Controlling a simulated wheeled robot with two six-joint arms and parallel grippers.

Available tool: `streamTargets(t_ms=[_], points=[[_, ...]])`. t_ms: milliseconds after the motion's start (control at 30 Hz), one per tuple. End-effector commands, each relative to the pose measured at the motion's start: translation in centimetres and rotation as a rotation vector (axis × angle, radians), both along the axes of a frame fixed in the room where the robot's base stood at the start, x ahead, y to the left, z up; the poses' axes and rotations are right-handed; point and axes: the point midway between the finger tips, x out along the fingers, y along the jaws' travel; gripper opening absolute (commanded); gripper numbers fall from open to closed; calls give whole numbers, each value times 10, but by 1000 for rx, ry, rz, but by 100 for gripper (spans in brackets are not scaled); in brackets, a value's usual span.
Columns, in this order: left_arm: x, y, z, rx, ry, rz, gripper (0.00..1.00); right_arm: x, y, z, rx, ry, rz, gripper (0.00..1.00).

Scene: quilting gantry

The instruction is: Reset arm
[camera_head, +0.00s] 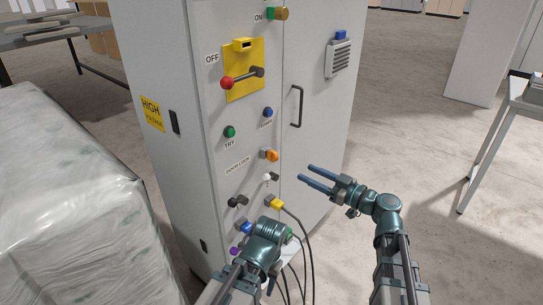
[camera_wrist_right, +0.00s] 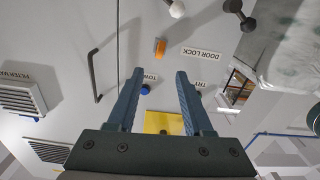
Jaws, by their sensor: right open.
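My right gripper (camera_head: 304,172) is open and empty, its two blue fingers apart in front of the cabinet's right door. In the right wrist view the fingers (camera_wrist_right: 160,72) also stand apart with nothing between them. My left arm (camera_head: 262,240) comes in low in front of the cabinet; its fingers cannot be made out. The grey cabinet (camera_head: 320,110) carries a yellow plate (camera_head: 240,62) whose red-knobbed lever (camera_head: 228,83) points left, below the OFF label. The wrist view shows the cabinet face upside down, with the orange door-lock knob (camera_wrist_right: 160,47).
A black door handle (camera_head: 297,106) stands out from the cabinet. Dark cables (camera_head: 306,245) hang from the yellow plug (camera_head: 274,203) near my left arm. A wrapped pallet load (camera_head: 70,200) fills the left. A table (camera_head: 525,100) stands at right; the floor between is clear.

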Motion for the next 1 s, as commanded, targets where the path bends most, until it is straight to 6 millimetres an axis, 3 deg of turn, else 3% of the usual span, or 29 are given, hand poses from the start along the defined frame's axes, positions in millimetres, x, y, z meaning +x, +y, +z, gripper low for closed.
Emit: streamTargets(t_ms=[300,467,600,733,867,1000], points=[[0,0,0,0,0,0,50,-9,-11,0,0,0,1,51],[0,0,19,0,0,0,50,-21,10,1,-39,87,54,51],[0,0,59,0,0,0,50,-59,56,-11,-171,348,162,51],[0,0,98,0,0,0,50,-107,81,-30,-363,659,192,51],[0,0,135,0,0,1,50,-152,80,-41,-575,943,102,51],[0,0,170,0,0,1,50,-189,58,-38,-785,1164,-108,51]])
